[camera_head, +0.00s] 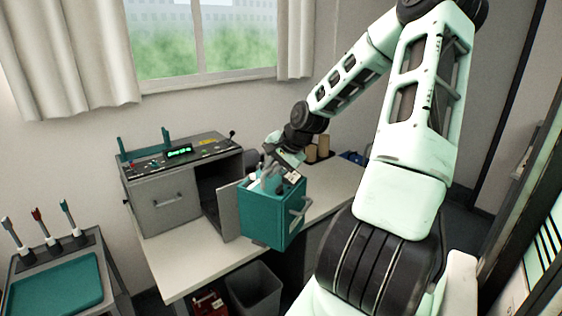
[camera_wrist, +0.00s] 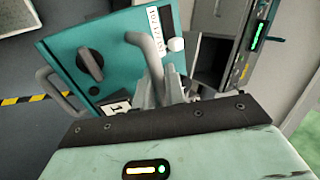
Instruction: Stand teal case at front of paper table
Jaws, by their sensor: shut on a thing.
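The teal case (camera_head: 270,214) is held up over the front edge of the white paper table (camera_head: 190,266) in the head view, a little tilted. A grey handle shows on its side. My gripper (camera_head: 272,172) is at the top of the case. In the wrist view the teal case (camera_wrist: 110,58) fills the upper left, with a black knob, a white label and grey handles. My gripper (camera_wrist: 172,88) is shut on the case's curved grey top handle.
A grey printer machine (camera_head: 165,197) with a green display stands at the back left of the table, its door (camera_head: 228,212) open beside the case. Brown rolls (camera_head: 318,148) stand behind. A dark bin (camera_head: 252,290) is below. A teal tray cart (camera_head: 58,290) is at left.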

